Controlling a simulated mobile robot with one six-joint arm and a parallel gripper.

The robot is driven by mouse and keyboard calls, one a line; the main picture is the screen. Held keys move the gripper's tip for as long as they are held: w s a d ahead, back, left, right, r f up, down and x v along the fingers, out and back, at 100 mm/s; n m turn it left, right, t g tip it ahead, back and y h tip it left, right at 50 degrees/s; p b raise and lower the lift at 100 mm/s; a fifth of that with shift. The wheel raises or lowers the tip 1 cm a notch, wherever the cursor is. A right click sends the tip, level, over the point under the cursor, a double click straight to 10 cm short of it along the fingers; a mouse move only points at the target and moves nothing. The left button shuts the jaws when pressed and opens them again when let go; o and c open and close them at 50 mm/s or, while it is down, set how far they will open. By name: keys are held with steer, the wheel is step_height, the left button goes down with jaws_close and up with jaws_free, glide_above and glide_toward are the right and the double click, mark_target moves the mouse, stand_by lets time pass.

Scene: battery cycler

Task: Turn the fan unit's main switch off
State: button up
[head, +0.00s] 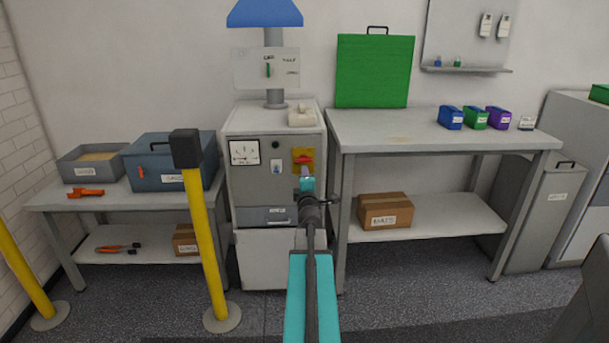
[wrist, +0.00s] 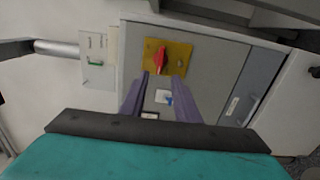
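The fan unit (head: 240,190) is a grey cabinet with a pipe and blue hood above it. Its main switch is a red rotary handle (head: 303,158) on a yellow plate (head: 295,168). In the head view the handle lies roughly crosswise, slightly slanted. The red handle (wrist: 161,60) also shows uncovered in the wrist view, on the yellow plate (wrist: 181,56). My gripper (head: 306,178) is just below and in front of the switch in the head view. Its purple fingers (wrist: 161,82) are apart and empty, pointing at the handle. I see no clear contact with it.
The cabinet front also has a dial gauge (head: 244,152) and a black knob (head: 275,144). A wall panel with a green lever (head: 267,70) is behind the pipe. A yellow post (head: 203,240) stands left of the unit. A workbench (head: 440,143) stands close on the right.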

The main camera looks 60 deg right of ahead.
steer(key=shift+v, duration=1.05)
